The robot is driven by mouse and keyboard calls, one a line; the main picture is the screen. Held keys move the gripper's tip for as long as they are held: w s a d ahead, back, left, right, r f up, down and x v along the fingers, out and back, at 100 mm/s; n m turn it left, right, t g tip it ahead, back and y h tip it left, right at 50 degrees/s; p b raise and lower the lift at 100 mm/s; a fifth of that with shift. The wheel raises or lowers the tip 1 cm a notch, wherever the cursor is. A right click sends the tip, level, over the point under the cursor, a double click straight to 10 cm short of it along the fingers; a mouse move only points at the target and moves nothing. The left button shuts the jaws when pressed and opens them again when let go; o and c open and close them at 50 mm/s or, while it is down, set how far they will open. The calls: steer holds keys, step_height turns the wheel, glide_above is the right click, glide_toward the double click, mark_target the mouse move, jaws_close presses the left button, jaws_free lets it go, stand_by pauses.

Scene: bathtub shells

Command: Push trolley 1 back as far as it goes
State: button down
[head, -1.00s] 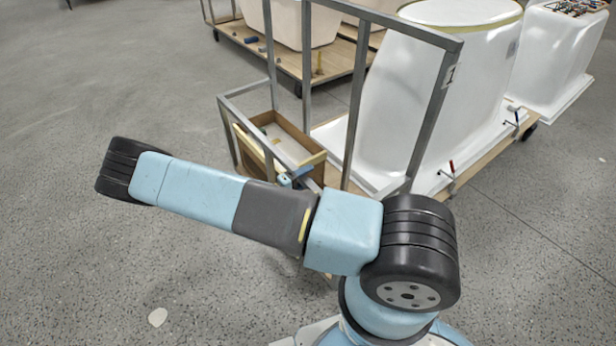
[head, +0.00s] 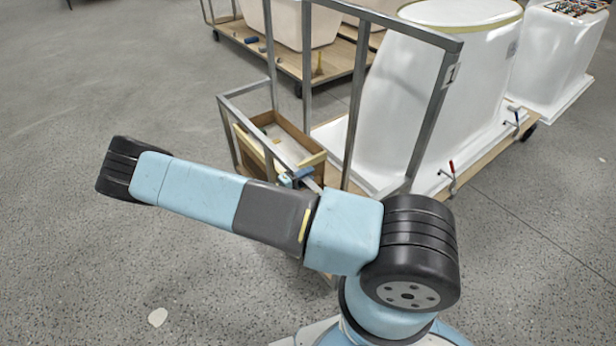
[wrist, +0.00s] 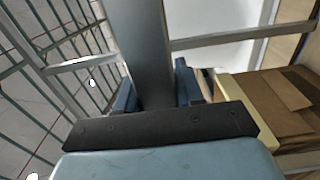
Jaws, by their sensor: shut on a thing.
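Trolley 1 has a grey metal end frame (head: 355,105) with a small number plate (head: 451,73) on its right post. It carries a white bathtub shell (head: 400,105) on a wooden deck (head: 480,165). My gripper (wrist: 156,92) has its blue fingers on both sides of a grey metal bar (wrist: 143,45) of the frame and is shut on it. In the head view my gripper (head: 296,179) shows only in part at the frame's lower rail, behind my arm. The trolley's near wheels are hidden.
Another trolley (head: 335,60) with shells stands behind, and another white shell (head: 550,60) at back right. Left floor is clear.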

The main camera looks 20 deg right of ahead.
steer(key=shift+f, duration=0.15)
steer(key=shift+x, duration=1)
steer(key=shift+s, duration=0.1)
steer(key=c, duration=0.8)
jaws_free()
steer(key=v, duration=1.3)
steer(key=shift+a, duration=0.35)
